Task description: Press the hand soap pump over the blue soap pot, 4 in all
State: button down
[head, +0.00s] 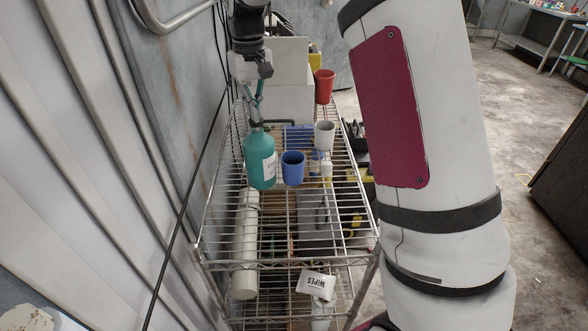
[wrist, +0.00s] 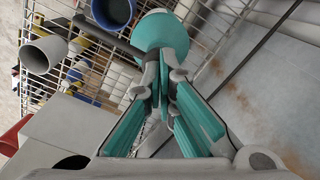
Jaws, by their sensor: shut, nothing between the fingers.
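The hand soap is a teal bottle (head: 261,167) with a white label and a dark pump nozzle (head: 281,122) reaching right. It stands upright on the wire shelf and also shows in the wrist view (wrist: 160,34). The blue soap pot (head: 293,168) stands just right of the bottle; the wrist view shows part of it (wrist: 114,11) at the top edge. The nozzle (wrist: 105,35) passes near the pot there. My gripper (head: 256,119) is shut and empty, pointing down directly above the pump top. Its teal fingers (wrist: 164,65) cover the pump top, so I cannot tell whether they touch.
A grey cup (head: 325,136) stands behind the pot to the right, and a red cup (head: 324,86) stands farther back near pale boxes (head: 287,62). The wall is close on the left. The wire shelf (head: 300,205) has bare room in front.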

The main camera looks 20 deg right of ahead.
jog(key=shift+r, duration=1.65)
jog(key=shift+r, duration=3)
jog(key=s+r+m+t, duration=0.1)
jog(key=s+r+t, duration=0.15)
jog(key=s, duration=1.05)
jog(key=s+r+t, duration=0.2)
jog(key=s+r, duration=0.1)
jog(key=s, duration=0.9)
jog(key=s+f+t, duration=0.1)
jog(key=s+f, duration=0.4)
jog(key=s, duration=0.3)
jog(key=shift+s+f, duration=0.25)
jog(key=shift+s, duration=0.15)
